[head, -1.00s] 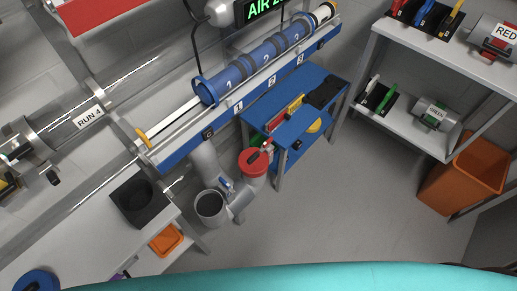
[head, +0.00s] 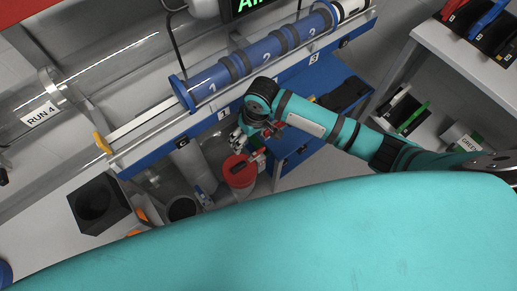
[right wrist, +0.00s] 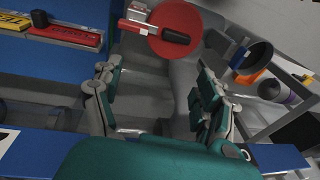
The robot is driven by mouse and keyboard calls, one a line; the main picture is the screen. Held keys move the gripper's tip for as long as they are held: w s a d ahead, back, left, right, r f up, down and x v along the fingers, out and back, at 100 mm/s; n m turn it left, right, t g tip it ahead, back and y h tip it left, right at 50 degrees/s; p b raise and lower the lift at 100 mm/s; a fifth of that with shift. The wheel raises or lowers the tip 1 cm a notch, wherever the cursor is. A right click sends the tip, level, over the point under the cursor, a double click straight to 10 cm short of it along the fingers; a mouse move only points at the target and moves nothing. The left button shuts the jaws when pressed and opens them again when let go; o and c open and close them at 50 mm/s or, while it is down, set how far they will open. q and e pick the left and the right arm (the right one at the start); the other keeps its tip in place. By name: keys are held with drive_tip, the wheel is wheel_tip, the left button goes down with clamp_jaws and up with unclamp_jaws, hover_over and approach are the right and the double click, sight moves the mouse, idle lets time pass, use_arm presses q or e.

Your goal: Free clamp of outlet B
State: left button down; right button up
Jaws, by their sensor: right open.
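A red round cap (head: 240,172) with a black handle sits on a grey pipe outlet below the blue rail. I cannot read a letter on it. In the right wrist view the red cap (right wrist: 175,30) shows at the top, with its black-gripped lever (right wrist: 172,36) across it and a silver clamp bracket (right wrist: 137,13) at its left edge. My right gripper (head: 243,138) is just above the cap in the head view. In the right wrist view the right gripper (right wrist: 158,98) has its fingers wide apart, empty, and short of the cap. My left gripper is out of view.
An open grey pipe (head: 182,208) stands left of the capped one. A blue cart (head: 300,150) is close on the right, with red and yellow bars (right wrist: 62,35) on it. The blue tube (head: 250,58) and its rail run above. A black box (head: 98,203) is at left.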

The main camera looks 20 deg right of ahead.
wheel_tip(320, 180, up, 4)
drive_tip(key=h, duration=0.2)
hover_over(259, 150)
drive_tip(key=g, duration=0.1)
wheel_tip(259, 150, down, 17)
drive_tip(key=b, duration=0.3)
drive_tip(key=shift+r, duration=0.1)
drive_tip(key=c, duration=1.2)
